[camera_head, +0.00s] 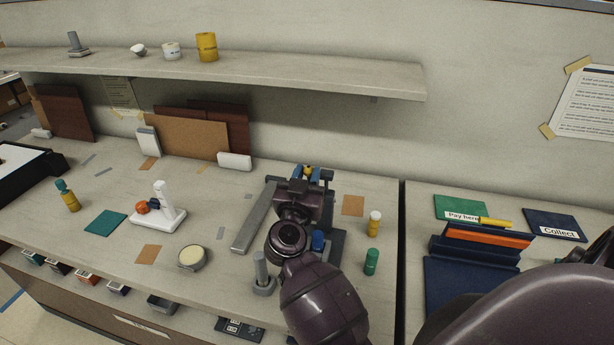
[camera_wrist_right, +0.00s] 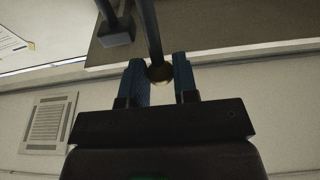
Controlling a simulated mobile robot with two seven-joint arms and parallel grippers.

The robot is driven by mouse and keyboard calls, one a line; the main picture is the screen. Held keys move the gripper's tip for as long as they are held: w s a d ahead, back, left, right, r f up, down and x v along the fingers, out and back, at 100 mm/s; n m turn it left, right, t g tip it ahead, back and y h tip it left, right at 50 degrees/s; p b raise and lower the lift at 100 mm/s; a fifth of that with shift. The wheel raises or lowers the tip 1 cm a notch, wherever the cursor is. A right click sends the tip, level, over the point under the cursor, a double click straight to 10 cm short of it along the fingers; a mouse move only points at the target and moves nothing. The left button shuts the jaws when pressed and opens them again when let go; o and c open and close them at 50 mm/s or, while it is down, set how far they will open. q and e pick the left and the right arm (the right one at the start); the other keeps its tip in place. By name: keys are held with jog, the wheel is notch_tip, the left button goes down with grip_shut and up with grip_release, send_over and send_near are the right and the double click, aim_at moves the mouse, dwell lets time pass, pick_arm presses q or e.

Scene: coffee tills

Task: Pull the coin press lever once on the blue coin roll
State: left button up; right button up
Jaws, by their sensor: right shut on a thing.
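The coin press (camera_head: 336,245) is a dark grey device on the counter, largely hidden behind my right arm. The blue coin roll (camera_head: 318,240) stands upright at the press, partly covered by my arm. My right gripper (camera_head: 309,171) is above the press, its blue-padded fingers around the brass knob of the lever. My left gripper is not in view.
A yellow-and-white roll (camera_head: 375,223) and a green roll (camera_head: 371,261) stand right of the press. A long grey bar (camera_head: 254,218) and a grey weighted post (camera_head: 263,275) are on its left. A shelf (camera_head: 300,73) runs along the wall behind.

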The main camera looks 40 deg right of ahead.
jog(key=s+a+f, duration=0.2)
jog(key=shift+s+a, duration=0.2)
jog(key=shift+a, duration=0.2)
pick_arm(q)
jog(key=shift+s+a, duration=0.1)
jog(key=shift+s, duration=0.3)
pick_arm(e)
jog(key=shift+f, duration=0.1)
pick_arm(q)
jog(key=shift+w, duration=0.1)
pick_arm(e)
jog(key=shift+s+a+f, duration=0.15)
jog(key=shift+f, duration=0.1)
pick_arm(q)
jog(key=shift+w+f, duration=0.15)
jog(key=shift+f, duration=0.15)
pick_arm(e)
jog(key=shift+s+a+f, duration=0.25)
jog(key=shift+a+f, duration=0.05)
jog(key=shift+f, duration=0.25)
jog(key=shift+s+a+f, duration=0.25)
jog(key=shift+a+f, duration=0.05)
jog(key=shift+f, duration=0.2)
jog(key=shift+s+a+f, duration=0.25)
jog(key=shift+a+f, duration=0.05)
jog(key=shift+f, duration=0.25)
